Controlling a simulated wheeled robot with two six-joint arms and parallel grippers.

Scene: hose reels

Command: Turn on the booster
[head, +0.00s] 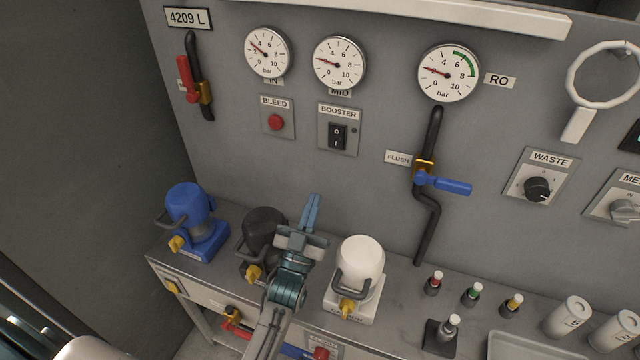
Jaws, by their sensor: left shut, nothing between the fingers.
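The booster switch (338,136) is a black rocker marked I and O on a grey plate labelled BOOSTER (338,112), on the wall panel below the middle gauge. A small dark round spot (354,130) sits on the plate to the right of the rocker. My left gripper (312,200) is shut and empty, its blue fingers pointing up toward the panel. It is below the switch plate and apart from it, in front of the bench and partly over the black housing. My right gripper is not in view.
The bleed plate with a red button (275,122) is left of the switch. A dark pipe with a blue-handled flush valve (442,183) is to the right. Blue (188,203), black (262,229) and white (360,262) housings stand on the bench below. The wall around the switch is clear.

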